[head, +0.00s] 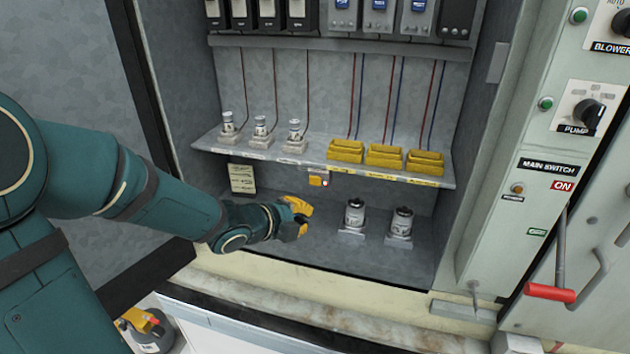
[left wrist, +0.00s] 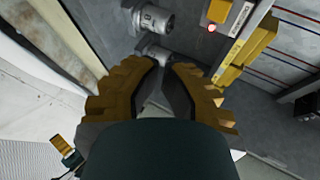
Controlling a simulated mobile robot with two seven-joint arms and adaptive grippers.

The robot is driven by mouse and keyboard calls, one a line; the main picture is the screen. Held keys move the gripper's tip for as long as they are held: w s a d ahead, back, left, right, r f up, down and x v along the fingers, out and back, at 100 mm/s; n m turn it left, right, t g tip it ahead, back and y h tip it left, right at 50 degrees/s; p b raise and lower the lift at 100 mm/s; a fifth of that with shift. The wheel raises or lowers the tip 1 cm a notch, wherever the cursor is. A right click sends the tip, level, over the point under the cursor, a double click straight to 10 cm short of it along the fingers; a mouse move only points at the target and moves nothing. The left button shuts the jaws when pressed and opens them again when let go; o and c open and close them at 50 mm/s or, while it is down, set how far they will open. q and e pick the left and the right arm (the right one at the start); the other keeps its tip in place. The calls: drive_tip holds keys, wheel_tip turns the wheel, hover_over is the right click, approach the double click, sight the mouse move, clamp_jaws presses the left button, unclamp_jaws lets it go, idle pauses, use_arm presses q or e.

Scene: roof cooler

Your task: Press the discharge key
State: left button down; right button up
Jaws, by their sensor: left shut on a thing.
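The discharge key, a small orange-yellow block (head: 315,180), sits under the front edge of the shelf, with a small reddish lamp beside it. In the left wrist view the yellow key (left wrist: 219,11) is at the top, with the lamp lit red. My left gripper (head: 305,217) is inside the cabinet, below and a little left of the key, apart from it. In the left wrist view its yellow fingers (left wrist: 168,66) are close together; what they hold cannot be made out. My right gripper is in neither view.
Two grey cylinders (head: 354,214) (head: 401,223) stand on the cabinet floor right of my left gripper. The shelf (head: 315,154) above carries several yellow trays and small cylinders. A switch panel with a red-handled lever (head: 551,293) is at right.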

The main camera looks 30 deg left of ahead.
sight(315, 181)
use_arm(q)
drive_tip(key=w+a+p, duration=0.1)
drive_tip(key=w, duration=0.6)
drive_tip(key=shift+a, duration=0.35)
drive_tip(key=shift+w, duration=0.2)
idle(1.0)
drive_tip(key=shift+w+a, duration=0.1)
drive_tip(key=shift+w, duration=0.2)
drive_tip(key=shift+w, duration=0.35)
idle(0.8)
drive_tip(key=shift+s, duration=0.75)
drive_tip(key=shift+s, duration=0.1)
